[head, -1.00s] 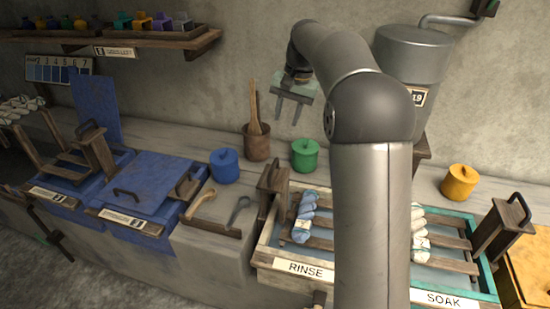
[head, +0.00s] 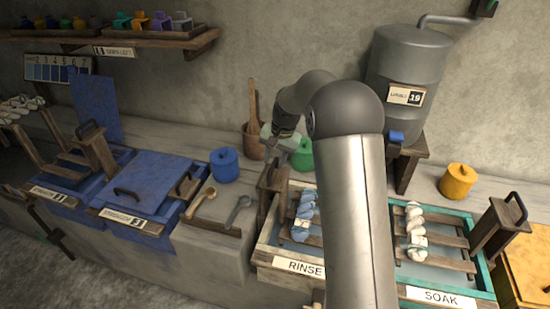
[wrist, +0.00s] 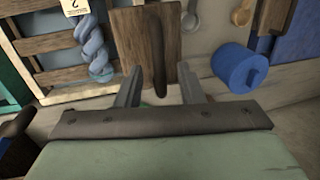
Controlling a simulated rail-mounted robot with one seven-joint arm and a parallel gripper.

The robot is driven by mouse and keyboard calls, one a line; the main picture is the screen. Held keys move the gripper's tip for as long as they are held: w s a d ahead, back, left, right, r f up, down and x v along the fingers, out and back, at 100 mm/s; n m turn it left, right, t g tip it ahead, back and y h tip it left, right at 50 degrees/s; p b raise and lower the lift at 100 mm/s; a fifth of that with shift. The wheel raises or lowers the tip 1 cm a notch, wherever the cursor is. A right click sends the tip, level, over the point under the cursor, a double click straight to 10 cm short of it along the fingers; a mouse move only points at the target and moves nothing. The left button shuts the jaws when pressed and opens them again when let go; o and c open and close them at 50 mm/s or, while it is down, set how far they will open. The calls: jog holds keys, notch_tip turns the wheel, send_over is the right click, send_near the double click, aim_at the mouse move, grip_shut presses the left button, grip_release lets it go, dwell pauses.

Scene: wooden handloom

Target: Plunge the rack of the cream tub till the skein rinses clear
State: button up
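The cream tub (head: 262,255), labelled RINSE, stands at centre front, its right part hidden behind my arm. Its slatted rack (head: 290,237) carries a blue-and-white skein (head: 304,215). An upright wooden board with a dark handle (head: 268,177) rises at the rack's left end. My gripper (head: 277,148) hangs above and behind this board. In the wrist view, my gripper (wrist: 160,88) is open and empty. The board (wrist: 128,35) and its dark handle (wrist: 158,60) show beyond the fingers, the handle lined up with their gap. The skein (wrist: 95,45) lies left of it there.
The teal SOAK tub (head: 487,272) with a white skein (head: 415,230) stands at right. Behind are a green pot (head: 303,155), a brown pot with wooden sticks (head: 253,143) and a grey tank (head: 410,60). A blue pot (head: 224,165) and lidded blue vats (head: 150,185) stand left.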

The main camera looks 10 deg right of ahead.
grip_shut()
jog(key=shift+w+r+p, duration=0.1)
jog(key=shift+r+p, duration=0.65)
jog(key=shift+r, duration=0.9)
grip_release()
jog(key=shift+r, duration=0.1)
jog(key=s+d+r+b, duration=0.1)
jog(key=d+r, duration=0.2)
jog(key=r, duration=1.3)
jog(key=shift+s+r, duration=0.4)
